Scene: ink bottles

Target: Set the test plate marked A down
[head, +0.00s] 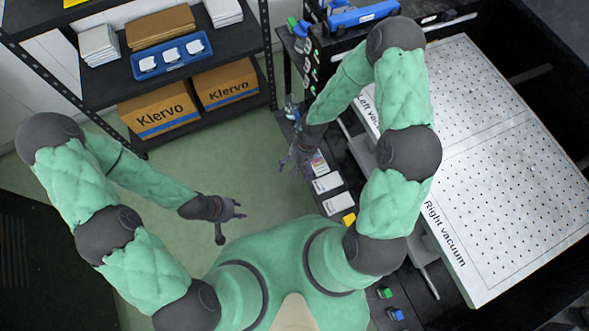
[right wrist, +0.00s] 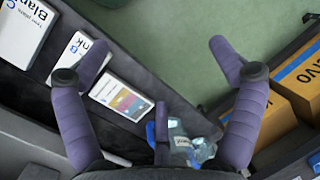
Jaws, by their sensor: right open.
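A white plate with a coloured printed patch (right wrist: 125,98) lies flat on a dark ledge; it also shows in the head view (head: 318,163). I cannot read a letter A on it. My right gripper (right wrist: 158,60) is open and empty, with its fingers spread above the ledge edge and the floor. In the head view my right gripper (head: 298,158) is just left of the printed plate, apart from any hold on it. My left gripper (head: 231,220) hangs open and empty over the green floor.
White plates (head: 327,182) lie along the ledge. A clear bottle with blue parts (right wrist: 186,145) stands near the printed plate. The vacuum table (head: 500,160) is at right. A shelf with Klervo boxes (head: 160,112) and a blue tray (head: 172,59) stands at upper left.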

